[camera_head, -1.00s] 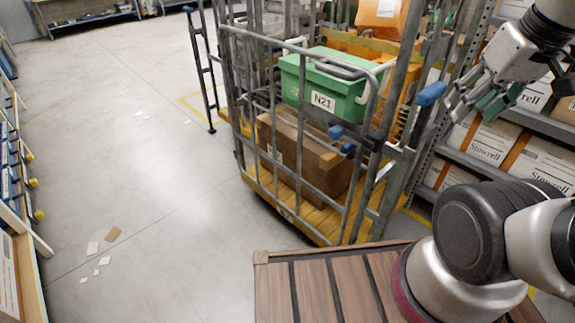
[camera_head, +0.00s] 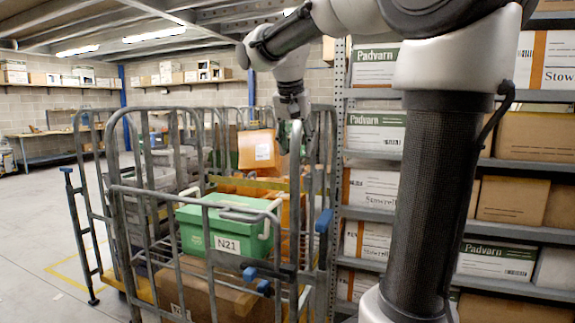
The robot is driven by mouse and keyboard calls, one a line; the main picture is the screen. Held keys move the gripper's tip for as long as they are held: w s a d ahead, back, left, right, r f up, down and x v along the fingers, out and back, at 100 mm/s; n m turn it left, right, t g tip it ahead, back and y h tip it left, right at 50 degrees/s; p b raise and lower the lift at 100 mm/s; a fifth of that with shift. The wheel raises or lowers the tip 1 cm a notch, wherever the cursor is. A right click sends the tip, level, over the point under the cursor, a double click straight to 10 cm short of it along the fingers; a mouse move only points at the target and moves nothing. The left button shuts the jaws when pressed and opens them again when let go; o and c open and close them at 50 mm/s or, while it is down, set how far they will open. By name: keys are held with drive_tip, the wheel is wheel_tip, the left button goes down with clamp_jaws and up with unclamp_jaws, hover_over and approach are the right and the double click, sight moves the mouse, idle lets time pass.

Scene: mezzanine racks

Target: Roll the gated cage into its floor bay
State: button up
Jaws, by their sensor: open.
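The gated cage (camera_head: 150,194) is a grey tubular roll cage, upright in the left and middle of the view. It holds a green crate (camera_head: 195,233) marked N21, a cardboard box (camera_head: 205,300) below it, and orange goods behind. Its front gate has blue latch parts (camera_head: 250,273) and a blue handle (camera_head: 323,221) at the right. My gripper (camera_head: 297,135) is open, pointing down by the cage's upper right side; whether it touches the tubing I cannot tell. Yellow floor lines (camera_head: 68,265) show left of the cage; the bay's full outline is hidden.
A shelf rack (camera_head: 480,232) with labelled boxes stands close along the right of the cage. Other cage frames stand behind it. Open floor (camera_head: 30,235) lies to the left. Wall shelves and a bench (camera_head: 55,150) stand at the back.

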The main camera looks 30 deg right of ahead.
sight(296, 162)
drive_tip(key=shift+w+a+r+m, duration=0.15)
drive_tip(key=shift+w+r+m, duration=0.15)
drive_tip(key=shift+w, duration=0.45)
drive_tip(key=shift+w+d+r+m, duration=0.1)
drive_tip(key=shift+w+d+m, duration=0.25)
drive_tip(key=shift+w, duration=0.45)
drive_tip(key=shift+h, duration=0.3)
drive_tip(key=x, duration=0.7)
drive_tip(key=shift+d+f, duration=0.2)
drive_tip(key=shift+f, duration=0.05)
clamp_jaws()
